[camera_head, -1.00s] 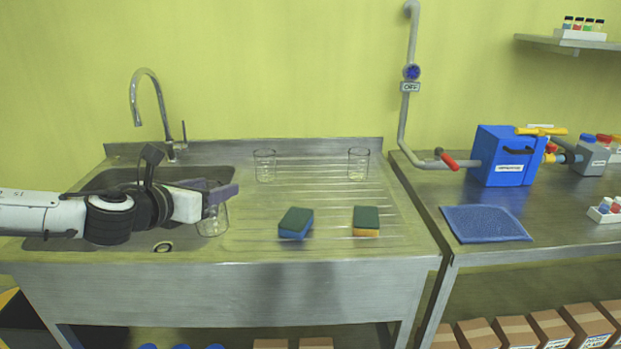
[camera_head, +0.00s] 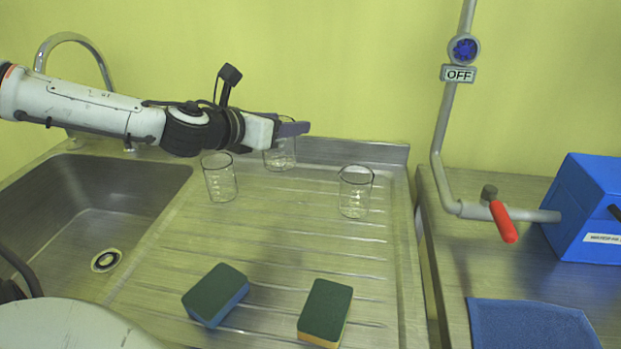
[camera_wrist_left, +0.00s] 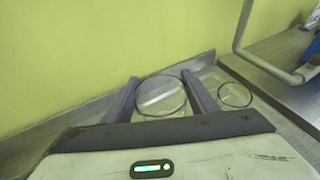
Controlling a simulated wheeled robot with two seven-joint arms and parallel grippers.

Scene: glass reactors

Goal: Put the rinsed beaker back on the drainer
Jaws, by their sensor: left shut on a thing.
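My left gripper (camera_head: 290,128) is shut on a clear glass beaker (camera_head: 281,157) at the back of the ribbed drainer (camera_head: 262,245). In the left wrist view the beaker's round rim (camera_wrist_left: 160,96) lies between the two fingers (camera_wrist_left: 162,97). The beaker is upright; I cannot tell whether its base touches the drainer. A second glass beaker (camera_head: 220,180) stands to its left and nearer, and a third (camera_head: 355,192) stands to its right. The third one's rim also shows in the wrist view (camera_wrist_left: 235,95). My right gripper is not in view.
A green-and-blue sponge (camera_head: 216,294) and a green-and-yellow sponge (camera_head: 325,312) lie on the front of the drainer. The empty sink basin (camera_head: 120,205) is at left, with a curved tap (camera_head: 75,38). A backsplash (camera_head: 350,152) runs behind. The middle of the drainer is clear.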

